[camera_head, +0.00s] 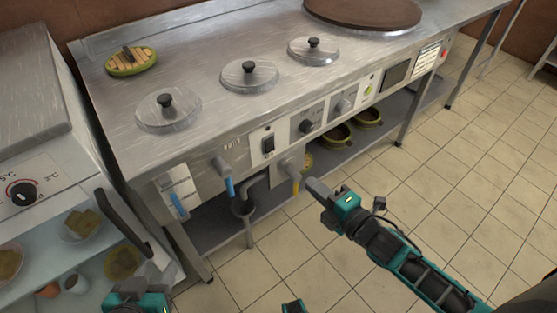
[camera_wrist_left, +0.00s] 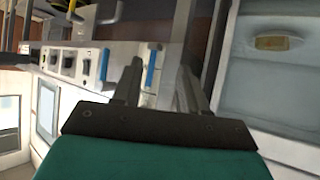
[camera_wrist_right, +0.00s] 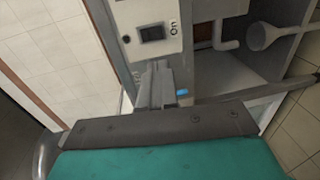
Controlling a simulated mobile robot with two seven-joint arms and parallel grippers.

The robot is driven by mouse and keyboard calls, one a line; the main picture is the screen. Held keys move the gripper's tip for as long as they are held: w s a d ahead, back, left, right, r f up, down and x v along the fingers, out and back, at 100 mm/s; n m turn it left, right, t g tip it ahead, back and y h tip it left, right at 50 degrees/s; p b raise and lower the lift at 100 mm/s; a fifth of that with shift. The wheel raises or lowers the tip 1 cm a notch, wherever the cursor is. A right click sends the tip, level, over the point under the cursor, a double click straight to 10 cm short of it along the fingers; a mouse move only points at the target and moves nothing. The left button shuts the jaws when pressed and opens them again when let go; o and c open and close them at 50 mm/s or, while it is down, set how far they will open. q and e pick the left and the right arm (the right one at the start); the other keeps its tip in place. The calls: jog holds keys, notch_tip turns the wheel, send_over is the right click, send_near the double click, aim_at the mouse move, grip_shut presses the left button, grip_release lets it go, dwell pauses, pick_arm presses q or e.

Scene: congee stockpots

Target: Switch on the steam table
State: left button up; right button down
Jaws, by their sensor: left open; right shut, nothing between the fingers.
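The steel steam table (camera_head: 215,120) runs across the head view with several round lidded wells on top. In the right wrist view a dark switch (camera_wrist_right: 152,33) beside an "On" label lies just beyond the closed fingers (camera_wrist_right: 158,85). My left gripper (camera_wrist_left: 158,80) is open and empty. In the head view only its teal body shows at the bottom left; its fingertips are not clear there.
A cabinet with a dial (camera_head: 24,194) and plated food stands at left.

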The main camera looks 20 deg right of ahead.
jog(key=b, duration=0.2)
send_near(271, 151)
jog(key=b+x, duration=0.2)
jog(key=x, duration=0.3)
jog(key=shift+w+a, duration=0.15)
jog(key=shift+w, duration=0.25)
jog(key=shift+w+a, duration=0.1)
jog(key=shift+w, duration=0.15)
pick_arm(q)
jog(key=shift+w+d+f, duration=0.1)
jog(key=shift+d+f, duration=0.2)
jog(key=shift+f, duration=0.3)
jog(key=shift+w+d+f, duration=0.1)
jog(key=shift+d+f, duration=0.15)
jog(key=shift+f, duration=0.3)
pick_arm(e)
jog(key=shift+w, duration=0.25)
jog(key=shift+s+a, duration=0.1)
